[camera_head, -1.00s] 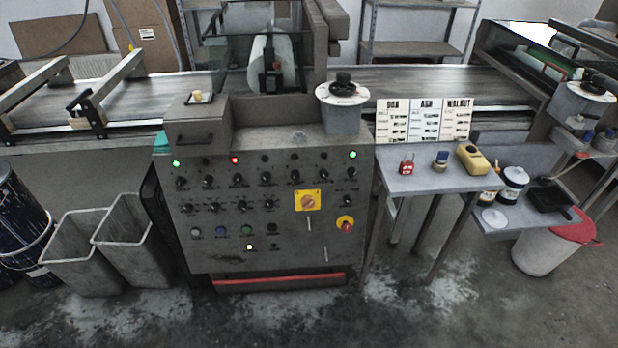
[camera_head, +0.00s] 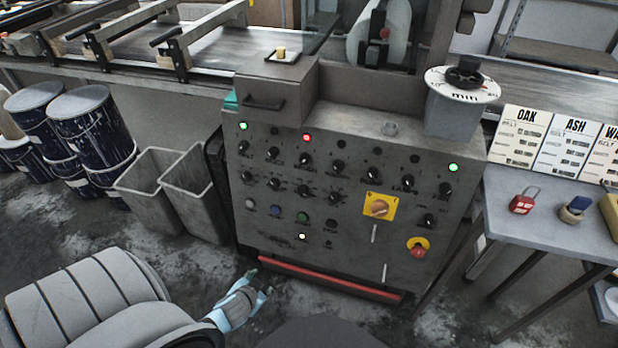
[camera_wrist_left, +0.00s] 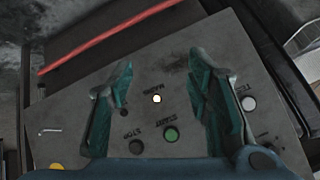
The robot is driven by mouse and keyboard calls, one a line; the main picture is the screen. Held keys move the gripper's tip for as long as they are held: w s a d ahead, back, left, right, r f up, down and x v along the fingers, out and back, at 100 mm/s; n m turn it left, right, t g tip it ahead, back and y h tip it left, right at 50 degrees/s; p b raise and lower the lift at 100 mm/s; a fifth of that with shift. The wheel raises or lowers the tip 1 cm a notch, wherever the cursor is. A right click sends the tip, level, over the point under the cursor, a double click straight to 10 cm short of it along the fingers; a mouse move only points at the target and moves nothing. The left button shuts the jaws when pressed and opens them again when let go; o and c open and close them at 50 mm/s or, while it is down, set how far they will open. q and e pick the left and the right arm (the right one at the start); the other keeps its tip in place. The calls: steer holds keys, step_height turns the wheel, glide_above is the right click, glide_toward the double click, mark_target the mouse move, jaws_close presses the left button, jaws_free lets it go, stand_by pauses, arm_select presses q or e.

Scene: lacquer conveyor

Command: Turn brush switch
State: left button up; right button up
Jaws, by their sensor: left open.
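The grey control panel (camera_head: 340,235) carries rows of small black knobs, including an upper-row knob (camera_head: 306,159) and lower-row knobs (camera_head: 275,184). Their labels are too small to tell surely which one is the brush switch. My left gripper (camera_head: 262,283) is low in front of the panel's lower left, apart from the knobs. In the left wrist view my left gripper (camera_wrist_left: 160,62) is open and empty, facing the panel's lower part, which appears upside down. A lit white lamp (camera_wrist_left: 157,99), a green START button (camera_wrist_left: 171,134) and a dark STOP button (camera_wrist_left: 136,147) show there. My right gripper is out of view.
A red bar (camera_head: 330,279) runs along the panel's foot. Grey bins (camera_head: 160,190) and paint drums (camera_head: 82,115) stand left. A side table (camera_head: 545,220) stands right.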

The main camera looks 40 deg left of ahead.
arm_select(q)
steer(key=w+a+r+t+y+b, duration=0.1)
steer(key=w+a+r+t+b, duration=0.1)
steer(key=w+r+t+b, duration=0.35)
steer(key=t+y+b, duration=0.1)
steer(key=t+b, duration=0.3)
glide_toward(302, 164)
steer(key=s+d+f, duration=0.2)
steer(key=s, duration=0.2)
steer(key=shift+n+t, duration=0.25)
steer(key=shift+n, duration=0.25)
steer(key=x, duration=0.3)
steer(key=r+x, duration=0.1)
steer(key=x, duration=0.5)
steer(key=shift+w+a+r, duration=0.15)
steer(key=shift+a+r, duration=0.15)
steer(key=shift+a, duration=0.05)
steer(key=x, duration=0.4)
steer(key=shift+b, duration=0.4)
steer(key=shift+w, duration=0.25)
jaws_close()
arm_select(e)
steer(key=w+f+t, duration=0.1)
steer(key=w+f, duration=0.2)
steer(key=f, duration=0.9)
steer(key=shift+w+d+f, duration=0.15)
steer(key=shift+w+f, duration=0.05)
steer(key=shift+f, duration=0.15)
